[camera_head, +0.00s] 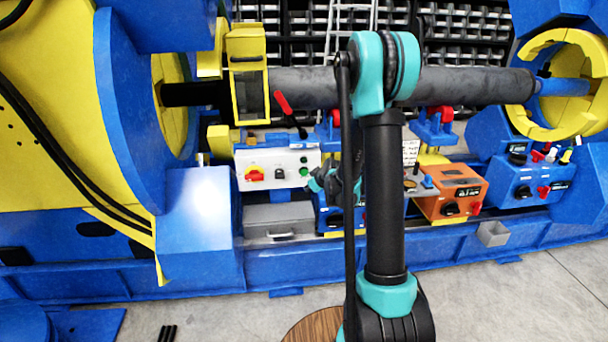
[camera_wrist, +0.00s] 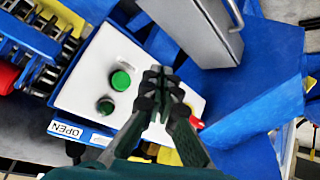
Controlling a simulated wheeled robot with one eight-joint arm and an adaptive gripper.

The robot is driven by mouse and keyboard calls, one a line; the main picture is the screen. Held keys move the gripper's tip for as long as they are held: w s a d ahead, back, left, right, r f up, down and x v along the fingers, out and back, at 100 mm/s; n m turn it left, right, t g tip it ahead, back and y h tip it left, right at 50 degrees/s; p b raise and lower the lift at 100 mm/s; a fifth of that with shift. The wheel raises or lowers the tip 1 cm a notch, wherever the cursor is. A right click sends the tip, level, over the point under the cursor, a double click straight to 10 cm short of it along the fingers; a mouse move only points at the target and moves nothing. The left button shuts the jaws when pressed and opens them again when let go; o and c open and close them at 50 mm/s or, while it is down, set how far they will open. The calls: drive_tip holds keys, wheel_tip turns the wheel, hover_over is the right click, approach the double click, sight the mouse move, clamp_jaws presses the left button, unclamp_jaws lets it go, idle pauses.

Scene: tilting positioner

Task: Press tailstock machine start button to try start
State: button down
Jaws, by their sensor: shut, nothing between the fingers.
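A white control panel (camera_head: 277,168) stands left of centre in the head view, with a red-and-yellow rotary switch (camera_head: 254,175) at its left. A bright green button (camera_wrist: 121,80) and a darker green button (camera_wrist: 105,106) sit side by side on the panel in the wrist view. I cannot read which one is the start button. My gripper (camera_wrist: 160,78) is shut and empty, its tips over the panel beside the bright green button; contact cannot be told. In the head view my gripper (camera_head: 317,183) is at the panel's right end. The fingers partly hide the panel and the switch.
A grey metal box (camera_head: 280,220) sits below the panel. To the right stand an orange control box (camera_head: 450,190) and a blue control box (camera_head: 527,185). A dark horizontal shaft (camera_head: 460,84) spans above. Concrete floor lies in front.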

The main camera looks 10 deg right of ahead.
drive_tip(key=w, duration=0.8)
idle(1.4)
drive_tip(key=shift+w, duration=0.35)
drive_tip(key=shift+w, duration=0.45)
idle(0.7)
drive_tip(key=shift+s, duration=0.85)
drive_tip(key=shift+s, duration=0.1)
drive_tip(key=s, duration=0.5)
idle(0.4)
